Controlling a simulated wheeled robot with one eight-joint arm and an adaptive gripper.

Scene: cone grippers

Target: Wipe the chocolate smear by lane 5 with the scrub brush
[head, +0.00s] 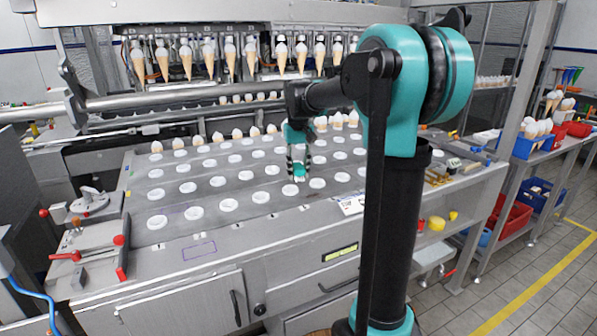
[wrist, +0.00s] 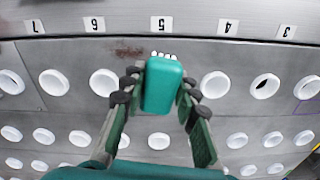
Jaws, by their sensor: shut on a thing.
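My gripper (wrist: 158,95) is shut on the green scrub brush (wrist: 162,85), holding it by the sides. The brush's white bristle tufts show at its far end. The chocolate smear (wrist: 128,51) is a thin brown streak on the metal, just left of the bristles, between labels 6 and 5. The lane 5 label (wrist: 162,24) is above the bristles in the wrist view. In the head view my gripper (head: 298,152) hangs over the front part of the perforated deck, with the brush (head: 299,171) low in it. I cannot tell whether the bristles touch the deck. The smear cannot be made out in the head view.
Rows of white-rimmed holes (head: 196,212) fill the metal deck (head: 225,240). Cones hang in a row (head: 209,55) behind, and more cone tops stand along the deck's rear edge. A red-handled clamp (head: 121,255) is at the left. Tools and small items lie at the deck's right end.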

